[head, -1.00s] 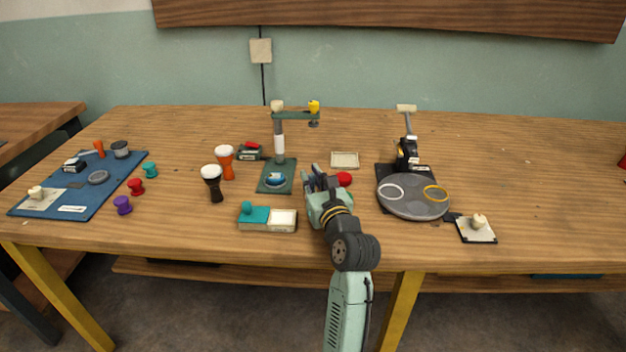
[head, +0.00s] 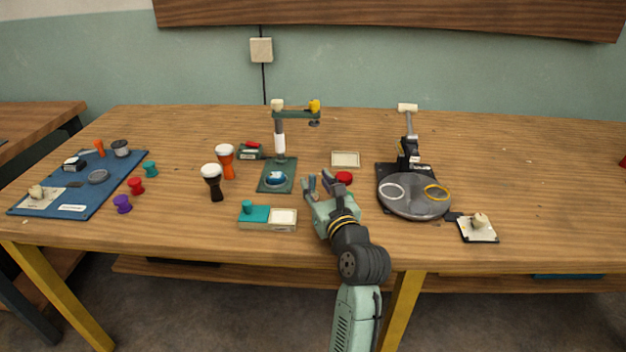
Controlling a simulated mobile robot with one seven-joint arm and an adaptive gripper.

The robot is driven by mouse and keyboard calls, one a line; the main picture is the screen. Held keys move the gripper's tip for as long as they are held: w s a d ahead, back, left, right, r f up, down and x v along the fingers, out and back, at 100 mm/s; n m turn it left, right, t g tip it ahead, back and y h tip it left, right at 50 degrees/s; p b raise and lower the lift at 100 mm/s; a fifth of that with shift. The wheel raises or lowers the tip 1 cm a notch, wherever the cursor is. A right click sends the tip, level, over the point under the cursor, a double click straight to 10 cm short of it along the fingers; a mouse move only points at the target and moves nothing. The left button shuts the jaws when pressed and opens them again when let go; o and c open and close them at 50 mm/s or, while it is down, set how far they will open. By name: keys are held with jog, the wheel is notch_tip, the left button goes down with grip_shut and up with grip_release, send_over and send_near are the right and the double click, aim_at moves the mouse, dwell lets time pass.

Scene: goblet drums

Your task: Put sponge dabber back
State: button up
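No piece is plainly recognisable as the sponge dabber at this size. A small teal upright piece (head: 248,206) stands on the teal half of a low two-part tray (head: 283,227) whose other half holds a cream pad. A cream knob (head: 479,219) sits on a pale square block at the right. My gripper (head: 322,183) is over the table's middle, right of the two-part tray, with its fingers apart and pointing away toward the back. Nothing shows between them. A red round piece (head: 344,177) lies just beyond its right finger.
A green stand (head: 279,145) rises behind my gripper. A grey round plate (head: 414,208) with a white and a yellow ring is at right. Two goblet drums (head: 212,180) stand left. A blue mat (head: 88,200) holds small parts. The far right tabletop is mostly clear.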

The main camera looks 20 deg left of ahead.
jog(key=b+v, duration=0.1)
jog(key=v, duration=0.7)
jog(key=shift+s+d, duration=0.2)
jog(key=shift+s, duration=0.15)
